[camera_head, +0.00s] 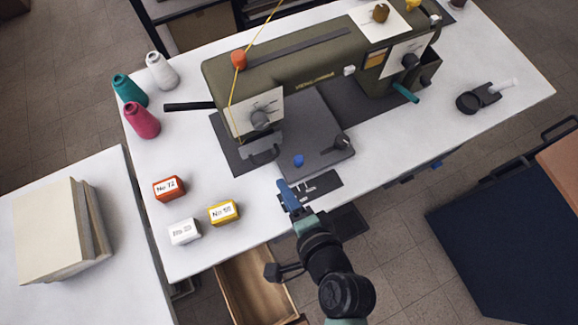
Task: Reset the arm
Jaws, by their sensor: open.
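My arm (335,270) reaches up from the bottom of the head view to the front edge of the white table. My gripper (291,196) is at the table's front edge, just in front of the sewing machine's grey bed. The jaws are small here and point toward the machine. I see nothing held between them. The olive-green sewing machine (300,68) stands across the middle of the table. A small blue piece (298,160) lies on its bed, beyond my gripper and apart from it.
Red (168,188), yellow (224,212) and white (184,232) labelled boxes stand left of my gripper. Several thread cones (141,120) stand at the back left. An open wooden drawer (255,285) sits below the table edge. A dark blue surface (505,230) is at right.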

